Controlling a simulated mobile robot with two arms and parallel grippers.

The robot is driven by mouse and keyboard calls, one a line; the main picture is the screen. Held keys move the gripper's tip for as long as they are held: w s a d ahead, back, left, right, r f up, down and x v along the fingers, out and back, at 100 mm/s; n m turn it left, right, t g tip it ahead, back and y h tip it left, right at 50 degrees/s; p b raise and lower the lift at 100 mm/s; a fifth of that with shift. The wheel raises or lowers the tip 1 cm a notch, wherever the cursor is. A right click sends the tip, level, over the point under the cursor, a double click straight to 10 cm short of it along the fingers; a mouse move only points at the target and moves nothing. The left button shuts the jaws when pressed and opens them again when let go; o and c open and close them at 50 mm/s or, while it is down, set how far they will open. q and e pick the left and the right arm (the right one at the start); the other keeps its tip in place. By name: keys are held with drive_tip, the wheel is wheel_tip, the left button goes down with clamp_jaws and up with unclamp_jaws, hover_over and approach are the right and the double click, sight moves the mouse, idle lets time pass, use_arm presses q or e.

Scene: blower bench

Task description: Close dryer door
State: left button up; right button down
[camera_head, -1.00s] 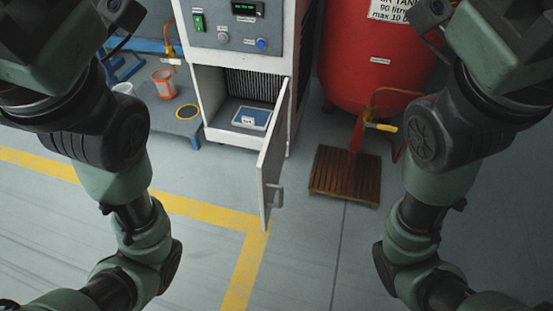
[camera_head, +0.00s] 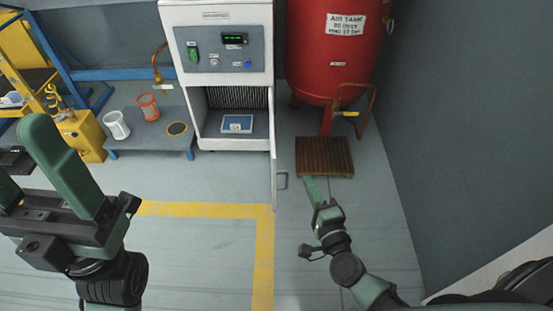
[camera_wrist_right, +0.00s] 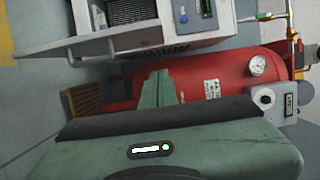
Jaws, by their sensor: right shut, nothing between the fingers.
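The white dryer cabinet (camera_head: 212,80) stands at the back centre, its lower compartment open. Its door (camera_head: 273,150) is swung outward from the right side and shows nearly edge-on, with a handle (camera_head: 282,181) on its right face. In the right wrist view the door (camera_wrist_right: 90,43) lies at upper left. My right gripper (camera_head: 309,180) is shut and empty, just right of the handle and apart from it in the picture; its fingers (camera_wrist_right: 157,82) are together in the wrist view. My left gripper (camera_head: 35,165) is open at the left, far from the door, one finger partly cut off.
A red air tank (camera_head: 335,55) stands right of the dryer, with a wooden pallet (camera_head: 324,156) before it. A low grey platform (camera_head: 150,128) holds a white bucket (camera_head: 117,124) and an orange bucket (camera_head: 148,106). A wall (camera_head: 465,130) bounds the right. The floor in front is clear.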

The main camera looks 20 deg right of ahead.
drive_tip(key=w+a+b, duration=0.2)
drive_tip(key=w+a, duration=0.2)
drive_tip(key=w, duration=0.6)
drive_tip(key=shift+w, duration=0.25)
drive_tip(key=shift+a+r, duration=0.1)
drive_tip(key=shift+a, duration=0.1)
